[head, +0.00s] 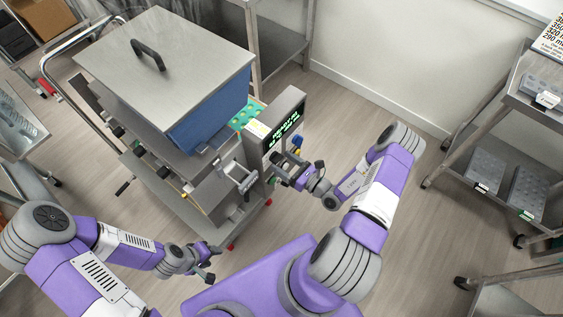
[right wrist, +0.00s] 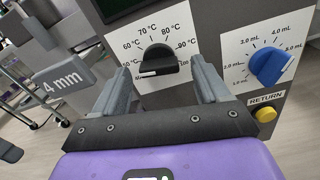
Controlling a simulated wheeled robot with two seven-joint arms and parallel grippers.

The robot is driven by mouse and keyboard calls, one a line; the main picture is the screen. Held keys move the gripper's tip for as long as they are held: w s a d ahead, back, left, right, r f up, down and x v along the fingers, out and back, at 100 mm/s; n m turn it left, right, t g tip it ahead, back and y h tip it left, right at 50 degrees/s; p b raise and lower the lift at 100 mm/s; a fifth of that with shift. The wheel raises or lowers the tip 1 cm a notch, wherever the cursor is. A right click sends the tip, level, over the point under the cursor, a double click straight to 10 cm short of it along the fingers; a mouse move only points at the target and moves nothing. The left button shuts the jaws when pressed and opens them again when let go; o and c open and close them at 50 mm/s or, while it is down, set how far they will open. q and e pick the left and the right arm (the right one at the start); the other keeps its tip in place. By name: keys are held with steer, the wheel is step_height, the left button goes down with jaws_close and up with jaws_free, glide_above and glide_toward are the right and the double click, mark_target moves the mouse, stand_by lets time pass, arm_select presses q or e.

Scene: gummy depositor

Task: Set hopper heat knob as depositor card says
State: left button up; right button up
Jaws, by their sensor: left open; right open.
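The depositor (head: 200,103) is a wheeled machine with a blue hopper and grey lid. Its dark panel has a screen (head: 284,130) with green text, too small to read. In the right wrist view the black heat knob (right wrist: 158,60) sits on a white dial marked 60 to 90 °C, with lower marks partly hidden. A white line on the knob lies toward the lower left. My right gripper (right wrist: 163,88) is open, its fingers on either side of the knob; contact cannot be told. My left gripper (head: 209,262) is open and empty, low before the depositor.
A blue volume knob (right wrist: 269,67) and yellow RETURN button (right wrist: 265,114) sit right of the heat dial. A grey block marked 4 mm (right wrist: 65,80) is to the left. A rack with trays (head: 486,168) stands at right; floor between is clear.

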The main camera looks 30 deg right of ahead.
steer(key=shift+x, duration=0.75)
steer(key=c, duration=1.1)
steer(key=shift+o, duration=0.2)
